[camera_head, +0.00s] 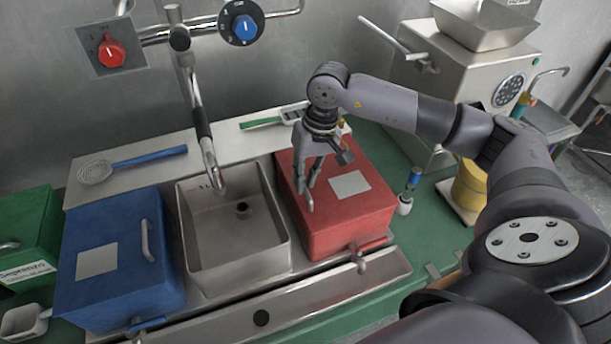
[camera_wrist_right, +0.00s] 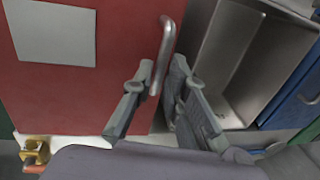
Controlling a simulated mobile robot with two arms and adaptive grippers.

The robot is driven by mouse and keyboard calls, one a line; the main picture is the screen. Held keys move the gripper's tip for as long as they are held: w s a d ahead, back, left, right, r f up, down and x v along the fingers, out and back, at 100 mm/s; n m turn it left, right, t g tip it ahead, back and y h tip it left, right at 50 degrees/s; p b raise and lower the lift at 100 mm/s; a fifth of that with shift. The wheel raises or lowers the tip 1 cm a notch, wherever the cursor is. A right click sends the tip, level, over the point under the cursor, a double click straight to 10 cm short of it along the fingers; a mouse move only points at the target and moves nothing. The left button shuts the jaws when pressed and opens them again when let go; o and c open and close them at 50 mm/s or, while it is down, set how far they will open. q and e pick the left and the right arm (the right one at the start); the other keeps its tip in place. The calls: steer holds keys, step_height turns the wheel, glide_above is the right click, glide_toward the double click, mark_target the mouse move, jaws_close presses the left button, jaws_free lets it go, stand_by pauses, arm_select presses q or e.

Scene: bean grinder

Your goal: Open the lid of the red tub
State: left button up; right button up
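The red tub (camera_head: 355,205) stands right of the sink with its red lid closed. A white label lies on the lid, and a metal handle (camera_head: 307,197) runs along the lid's left side. My right gripper (camera_head: 309,180) is above the lid at this handle, pointing down. In the right wrist view the red lid (camera_wrist_right: 80,95) fills the left, and the handle (camera_wrist_right: 165,50) runs up from between the fingertips of my right gripper (camera_wrist_right: 162,72). The fingers are apart, one on each side of the handle's near end; contact is not clear. My left gripper is not in view.
A steel sink (camera_head: 187,215) is left of the tub, with a faucet (camera_head: 202,130) above it. A blue tub (camera_head: 120,285) and a green tub (camera_head: 40,215) stand farther left. A skimmer (camera_head: 150,159) lies behind. A grinder (camera_head: 465,75) stands at the back right.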

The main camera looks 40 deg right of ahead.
jaws_close()
stand_by(0.3)
